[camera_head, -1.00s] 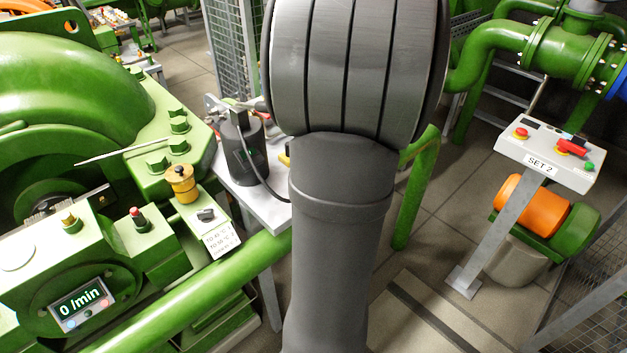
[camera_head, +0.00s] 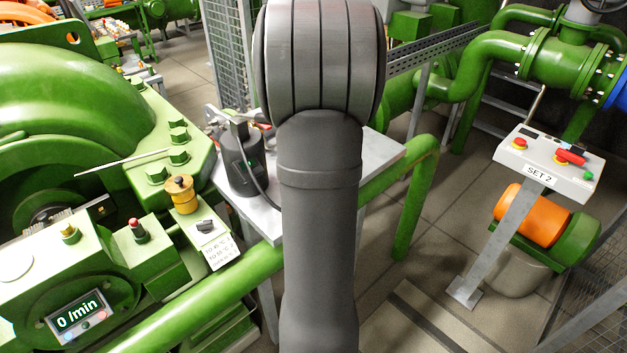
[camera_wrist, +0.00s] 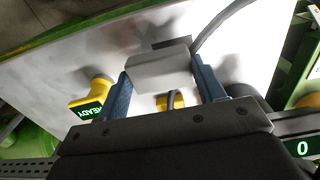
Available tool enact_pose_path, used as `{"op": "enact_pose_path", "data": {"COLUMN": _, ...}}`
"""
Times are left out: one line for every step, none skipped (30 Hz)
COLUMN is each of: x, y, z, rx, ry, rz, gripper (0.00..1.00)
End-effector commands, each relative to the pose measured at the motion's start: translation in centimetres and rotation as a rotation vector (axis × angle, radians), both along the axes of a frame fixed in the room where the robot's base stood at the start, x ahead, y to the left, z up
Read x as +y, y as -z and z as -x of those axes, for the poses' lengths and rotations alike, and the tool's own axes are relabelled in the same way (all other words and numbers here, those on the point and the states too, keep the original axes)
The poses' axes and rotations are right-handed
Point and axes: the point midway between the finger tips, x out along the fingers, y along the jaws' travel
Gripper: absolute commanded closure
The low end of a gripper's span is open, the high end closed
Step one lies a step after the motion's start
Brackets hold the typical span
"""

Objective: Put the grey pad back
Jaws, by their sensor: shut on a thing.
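In the wrist view my gripper (camera_wrist: 161,66) has its two blue fingers on either side of a light grey block, which looks like the grey pad (camera_wrist: 158,72), and is shut on it. The pad is over a pale table top (camera_wrist: 70,60). I cannot tell whether it touches the top. In the head view my arm hides the gripper and the pad. The same table (camera_head: 385,150) shows there on both sides of my arm.
A yellow device with a READY display (camera_wrist: 90,98) is left of my fingers. A dark cable (camera_wrist: 215,25) runs past the right finger. A black cylinder (camera_head: 240,165) stands on the table's left, beside green machinery (camera_head: 70,100). The SET 2 panel (camera_head: 550,165) is at right.

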Motion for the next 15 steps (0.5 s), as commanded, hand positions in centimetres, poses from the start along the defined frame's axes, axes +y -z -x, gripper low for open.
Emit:
{"op": "enact_pose_path", "data": {"x": 0.0, "y": 0.9, "z": 0.1, "rx": 0.004, "ry": 0.000, "rz": 0.001, "gripper": 0.56}}
{"op": "enact_pose_path", "data": {"x": 0.0, "y": 1.3, "z": 0.1, "rx": 0.004, "ry": 0.000, "rz": 0.000, "gripper": 0.56}}
{"op": "enact_pose_path", "data": {"x": 0.0, "y": 2.0, "z": 0.1, "rx": 0.004, "ry": 0.000, "rz": 0.000, "gripper": 0.56}}
{"op": "enact_pose_path", "data": {"x": 0.0, "y": 2.4, "z": 0.1, "rx": 0.004, "ry": 0.000, "rz": 0.001, "gripper": 0.56}}
{"op": "enact_pose_path", "data": {"x": 0.0, "y": 2.7, "z": 0.1, "rx": 0.003, "ry": 0.000, "rz": 0.000, "gripper": 0.56}}
{"op": "enact_pose_path", "data": {"x": 0.0, "y": 3.0, "z": 0.1, "rx": 0.001, "ry": 0.000, "rz": 0.000, "gripper": 0.56}}
{"op": "enact_pose_path", "data": {"x": 0.0, "y": 3.1, "z": 0.0, "rx": 0.001, "ry": 0.000, "rz": 0.000, "gripper": 0.56}}
{"op": "enact_pose_path", "data": {"x": 0.0, "y": 3.1, "z": 0.0, "rx": 0.000, "ry": 0.000, "rz": 0.000, "gripper": 0.56}}
{"op": "enact_pose_path", "data": {"x": 0.0, "y": 3.0, "z": 0.0, "rx": 0.000, "ry": 0.000, "rz": 0.000, "gripper": 0.56}}
{"op": "enact_pose_path", "data": {"x": 0.0, "y": 3.0, "z": 0.0, "rx": 0.000, "ry": 0.000, "rz": 0.000, "gripper": 0.56}}
{"op": "enact_pose_path", "data": {"x": 0.0, "y": 3.0, "z": 0.0, "rx": 0.000, "ry": 0.000, "rz": 0.000, "gripper": 0.56}}
{"op": "enact_pose_path", "data": {"x": 0.0, "y": 3.0, "z": 0.0, "rx": 0.000, "ry": 0.000, "rz": 0.000, "gripper": 0.56}}
{"op": "enact_pose_path", "data": {"x": 0.0, "y": 3.0, "z": 0.0, "rx": 0.000, "ry": 0.000, "rz": 0.000, "gripper": 0.56}}
{"op": "enact_pose_path", "data": {"x": 0.0, "y": 3.1, "z": 0.0, "rx": 0.000, "ry": 0.000, "rz": 0.000, "gripper": 0.56}}
{"op": "enact_pose_path", "data": {"x": 0.0, "y": 3.2, "z": 0.0, "rx": 0.000, "ry": 0.000, "rz": 0.000, "gripper": 0.56}}
